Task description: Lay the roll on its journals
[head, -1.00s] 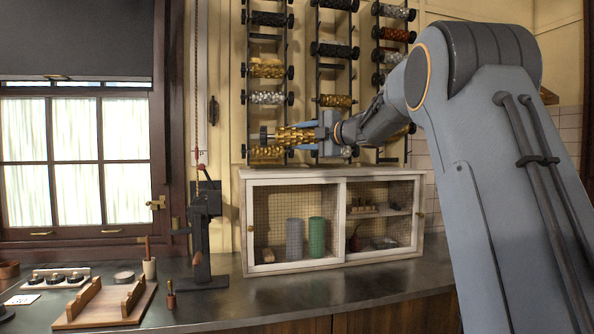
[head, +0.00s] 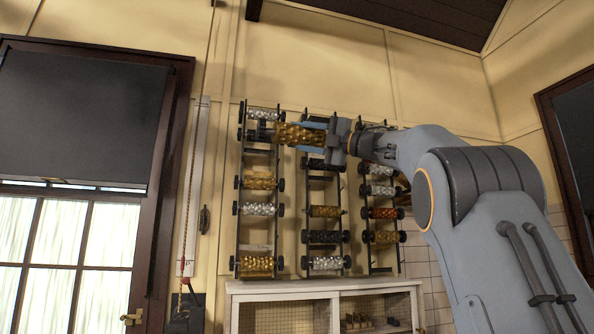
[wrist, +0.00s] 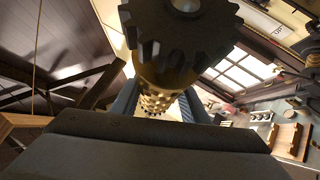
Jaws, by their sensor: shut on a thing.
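My gripper (head: 304,135) is shut on a gold patterned roll (head: 288,133), held roughly level in front of the upper part of the left rack (head: 240,198). One blue finger shows above the roll and one below. The roll's dark end overlaps a dark roll on the rack, so I cannot tell the gap between them. In the wrist view, the gold roll (wrist: 165,75) runs away between the blue fingers, with a dark toothed wheel (wrist: 180,30) at its near end. A wooden cradle with two rails (wrist: 287,138) lies on the counter far below.
A middle rack (head: 307,195) and a right rack (head: 366,200) also carry gold, silver, dark and red rolls. A white cabinet (head: 325,289) stands below. A curtained window (head: 65,240) is at left.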

